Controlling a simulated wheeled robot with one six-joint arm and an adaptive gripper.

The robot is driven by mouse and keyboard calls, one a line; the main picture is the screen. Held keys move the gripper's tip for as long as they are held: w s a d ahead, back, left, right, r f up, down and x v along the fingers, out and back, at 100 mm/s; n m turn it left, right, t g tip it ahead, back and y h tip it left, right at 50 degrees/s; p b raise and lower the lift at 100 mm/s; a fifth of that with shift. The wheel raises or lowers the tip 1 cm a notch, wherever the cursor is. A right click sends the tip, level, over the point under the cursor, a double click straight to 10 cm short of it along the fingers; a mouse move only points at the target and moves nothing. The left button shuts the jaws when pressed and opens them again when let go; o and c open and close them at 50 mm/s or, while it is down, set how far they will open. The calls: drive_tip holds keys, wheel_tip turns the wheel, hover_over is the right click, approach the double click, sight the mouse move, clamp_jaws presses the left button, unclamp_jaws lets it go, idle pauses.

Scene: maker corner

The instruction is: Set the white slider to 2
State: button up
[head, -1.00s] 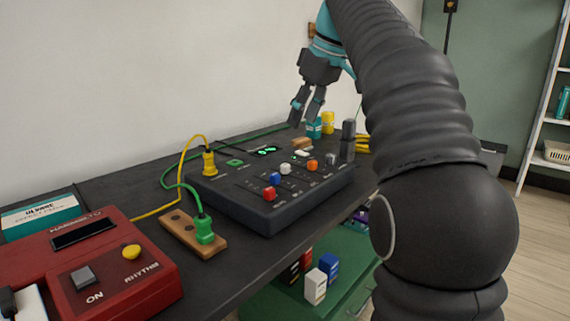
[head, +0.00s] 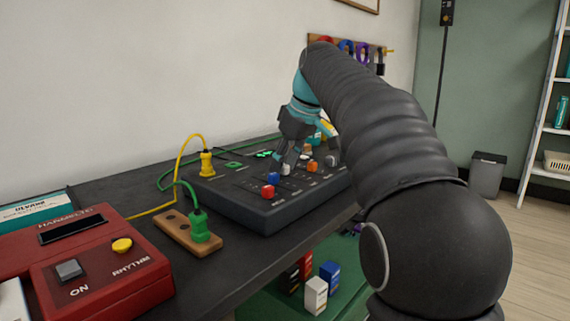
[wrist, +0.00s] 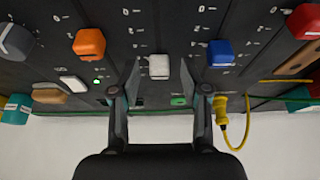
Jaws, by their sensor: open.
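The white slider (wrist: 159,67) sits on the dark mixer panel between the orange slider (wrist: 89,43) and the blue slider (wrist: 220,53) in the wrist view. My gripper (wrist: 159,80) is open, with one finger on each side of the white slider and no clear contact visible. In the head view my gripper (head: 290,163) is low over the mixer (head: 290,208), and its fingers partly hide the white slider (head: 285,170). The scale digits beside the white slider are too small to read surely.
Red (head: 268,192) and grey (wrist: 15,41) sliders are on the same panel. A yellow plug (head: 207,163) with a cable stands at the panel's back left. A wooden block (head: 175,232) with a green plug and a red device (head: 105,270) lie left of the mixer.

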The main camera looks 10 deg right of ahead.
sight(293, 177)
clamp_jaws()
drive_tip(key=shift+s+d, duration=0.55)
drive_tip(key=shift+s, duration=0.2)
drive_tip(key=shift+s+d, duration=0.55)
drive_tip(key=shift+s, duration=0.2)
unclamp_jaws()
